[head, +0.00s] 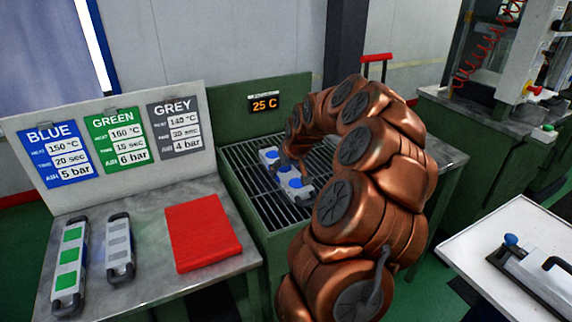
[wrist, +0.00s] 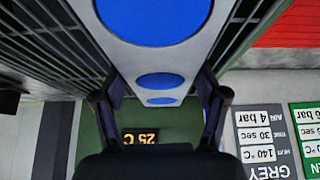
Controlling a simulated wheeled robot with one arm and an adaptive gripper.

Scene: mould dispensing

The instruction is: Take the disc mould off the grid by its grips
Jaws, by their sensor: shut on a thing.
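The disc mould (head: 294,184) is a long pale grey bar with round blue discs. It is at the metal grid (head: 262,200) in the middle of the head view; I cannot tell whether it rests on the bars or hangs just above them. In the wrist view the mould (wrist: 160,58) runs away from the camera between my two fingers. My gripper (wrist: 160,108) is shut on the mould, one finger at each side. In the head view my gripper (head: 286,160) is over the mould, and my arm hides part of the grid.
A temperature display (head: 264,103) reads 25 C behind the grid. A white table (head: 480,250) holds another tool at right.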

